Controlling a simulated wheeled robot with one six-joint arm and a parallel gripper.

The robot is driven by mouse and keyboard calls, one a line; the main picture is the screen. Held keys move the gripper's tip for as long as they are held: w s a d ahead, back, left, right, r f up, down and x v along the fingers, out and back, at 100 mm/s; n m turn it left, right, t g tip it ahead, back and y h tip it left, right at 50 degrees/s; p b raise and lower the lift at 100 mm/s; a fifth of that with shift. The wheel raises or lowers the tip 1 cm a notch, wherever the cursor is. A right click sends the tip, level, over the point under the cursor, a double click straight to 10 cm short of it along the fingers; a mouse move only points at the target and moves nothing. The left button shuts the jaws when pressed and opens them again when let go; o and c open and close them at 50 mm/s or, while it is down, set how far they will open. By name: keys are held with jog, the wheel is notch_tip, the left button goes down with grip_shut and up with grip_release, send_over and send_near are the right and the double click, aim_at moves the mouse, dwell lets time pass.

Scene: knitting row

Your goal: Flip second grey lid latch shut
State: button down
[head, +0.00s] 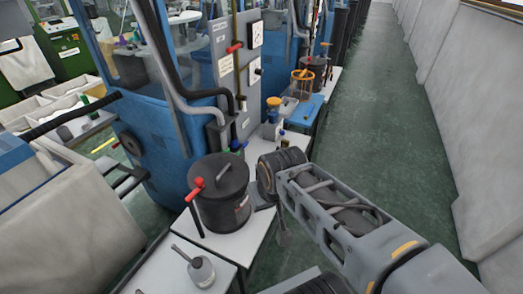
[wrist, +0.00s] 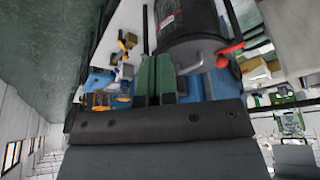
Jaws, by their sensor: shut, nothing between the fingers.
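A black round canister (head: 222,200) with a flat lid stands on the white table. A grey bar, seemingly a lid latch (head: 222,170), lies across the lid top. A red-ended lever (head: 196,188) sits at the lid's left edge. In the wrist view the canister (wrist: 185,20) hangs above my gripper (wrist: 156,62), with a grey latch-like loop (wrist: 192,68) and a red handle (wrist: 230,48) near its rim. My green fingers are together and empty, close beside the canister; contact cannot be told. In the head view my arm hides the fingers.
A blue machine with hoses (head: 165,110) rises behind the canister. An orange-rimmed container (head: 302,82) and a blue tray (head: 303,110) sit farther back. The green aisle floor (head: 375,110) on the right is clear.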

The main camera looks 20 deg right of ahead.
jog(key=w+d+r+m+g+y+p, duration=0.1)
jog(key=w+d+r+m, duration=0.1)
jog(key=w+d+m, duration=0.3)
jog(key=w+d+r+m+g, duration=0.1)
jog(key=w+r+m+g, duration=0.1)
jog(key=w+m, duration=0.35)
jog(key=w+d+f+m+g+y, duration=0.1)
jog(key=w+d+f+m+y, duration=0.1)
jog(key=w+d+m, duration=0.4)
jog(key=w+d+f+p, duration=0.1)
jog(key=w+d, duration=0.3)
jog(key=d, duration=0.1)
jog(key=shift+w+m, duration=0.3)
jog(key=shift+m, duration=0.05)
jog(key=shift+f, duration=0.1)
jog(key=a+f+p, duration=0.2)
jog(key=a+f, duration=0.4)
jog(key=f, duration=0.4)
jog(key=shift+s+a, duration=0.2)
jog(key=shift+a, duration=0.15)
jog(key=shift+f, duration=0.15)
